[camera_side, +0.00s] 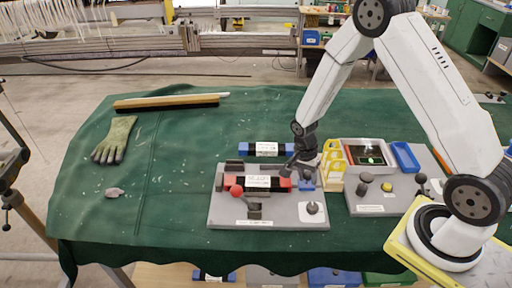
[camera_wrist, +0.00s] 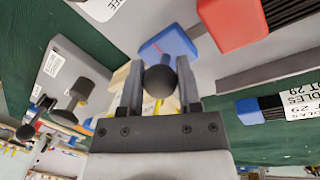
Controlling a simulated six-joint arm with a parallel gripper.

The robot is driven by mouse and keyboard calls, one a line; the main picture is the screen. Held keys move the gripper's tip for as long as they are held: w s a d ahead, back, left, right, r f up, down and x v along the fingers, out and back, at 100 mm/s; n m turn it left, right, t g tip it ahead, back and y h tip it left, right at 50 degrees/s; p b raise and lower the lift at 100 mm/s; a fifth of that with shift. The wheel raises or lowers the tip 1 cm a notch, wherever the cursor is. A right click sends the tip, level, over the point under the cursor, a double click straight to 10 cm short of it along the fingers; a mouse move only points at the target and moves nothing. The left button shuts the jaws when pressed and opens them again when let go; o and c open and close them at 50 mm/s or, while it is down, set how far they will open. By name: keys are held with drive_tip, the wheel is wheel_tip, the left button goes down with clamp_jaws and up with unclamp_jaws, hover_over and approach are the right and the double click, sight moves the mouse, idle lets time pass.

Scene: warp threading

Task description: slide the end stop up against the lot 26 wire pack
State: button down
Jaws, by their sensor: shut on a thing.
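The wire pack (camera_side: 258,184) with red ends lies in a grey fixture in the side view; its label is too small to read surely. Its red end shows in the wrist view (camera_wrist: 232,22). The end stop, a blue block (camera_wrist: 172,43) with a dark ball knob (camera_wrist: 160,80), stands to the right of the pack in the side view (camera_side: 307,186). A narrow grey gap separates block and red end in the wrist view. My gripper (camera_wrist: 160,84) is shut on the knob, one finger on each side; in the side view it comes down from above (camera_side: 306,164).
A blue-ended pack (camera_side: 265,149) lies behind the fixture plate (camera_side: 225,212). Yellow holders (camera_side: 333,166) and a grey panel (camera_side: 395,192) with knobs stand close on the right.

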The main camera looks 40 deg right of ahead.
drive_tip(key=c, duration=0.6)
unclamp_jaws()
drive_tip(key=shift+r, duration=0.1)
drive_tip(key=shift+w+a+r, duration=0.1)
drive_tip(key=shift+w+r, duration=0.15)
drive_tip(key=shift+r, duration=1)
drive_tip(key=shift+w+d+r, duration=0.1)
drive_tip(key=shift+w+r, duration=0.15)
drive_tip(key=shift+r, duration=1)
drive_tip(key=shift+w+a+r, duration=0.1)
drive_tip(key=shift+w+r, duration=0.15)
drive_tip(key=shift+r, duration=1)
drive_tip(key=o, duration=0.3)
drive_tip(key=m, duration=0.4)
drive_tip(key=m+y, duration=0.1)
drive_tip(key=m, duration=0.1)
drive_tip(key=shift+s+d, duration=0.25)
drive_tip(key=shift+d, duration=0.15)
drive_tip(key=m, duration=0.3)
drive_tip(key=shift+d+t+y, duration=0.15)
drive_tip(key=shift+t+y, duration=0.15)
drive_tip(key=m, duration=0.4)
drive_tip(key=shift+d+m+y, duration=0.25)
drive_tip(key=shift+m+y, duration=0.05)
